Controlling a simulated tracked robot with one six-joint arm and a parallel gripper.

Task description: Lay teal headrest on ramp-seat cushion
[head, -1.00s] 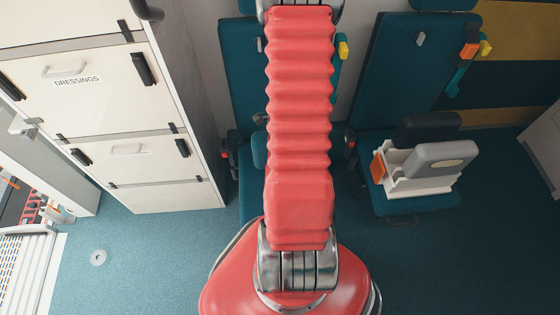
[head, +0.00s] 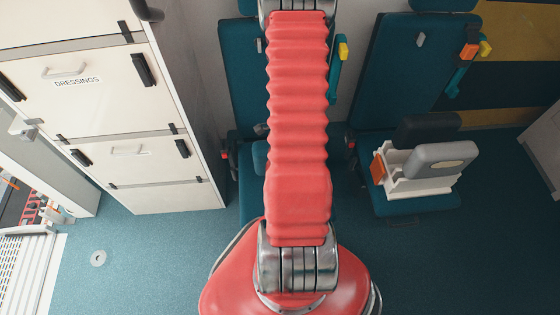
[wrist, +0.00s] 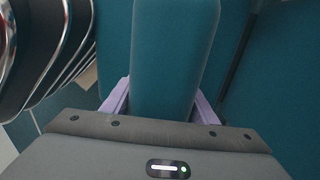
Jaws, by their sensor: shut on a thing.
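The teal headrest (wrist: 175,55) is a long padded block in the wrist view. My gripper (wrist: 162,100) is shut on it, with a lilac finger on each side. The headrest stretches away from the jaws past the top edge, above or against a teal surface; I cannot tell whether it touches. In the head view, a teal seat with a backrest (head: 246,75) stands behind my red arm. Its cushion (head: 249,205) shows only partly, and I cannot tell whether it is the ramp-seat cushion. My gripper is hidden behind the arm there.
A second teal seat (head: 425,203) at the right carries a white and grey device (head: 440,165). A white cabinet (head: 95,120) marked DRESSINGS stands at the left. Black shapes with chrome edges (wrist: 55,50) lie left of the headrest. Blue floor (head: 160,260) is clear in front.

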